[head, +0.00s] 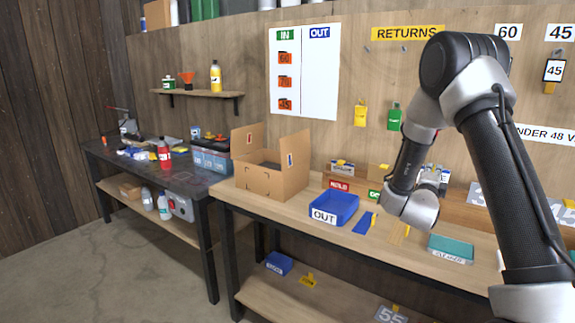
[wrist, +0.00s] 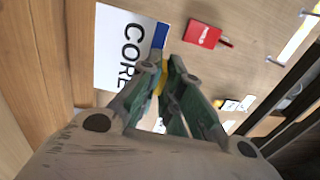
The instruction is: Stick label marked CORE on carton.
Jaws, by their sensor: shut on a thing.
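The CORE label (wrist: 122,48) is a white card with black letters and a blue band along one edge, seen close up in the wrist view. My gripper (wrist: 164,68) is shut on a yellow tab at the label's blue edge. In the head view, my gripper is mostly hidden by the arm, above the back of the right bench. The carton (head: 262,181) is an open brown cardboard box with raised flaps. It stands on the left end of that bench, to the left of my gripper and apart from it.
A blue OUT bin (head: 334,208) stands right of the carton. A blue card (head: 364,224) and a teal CLEANER box (head: 450,248) are farther right. A red piece (wrist: 202,34) shows near the label in the wrist view. A dark bench (head: 185,181) adjoins on the left.

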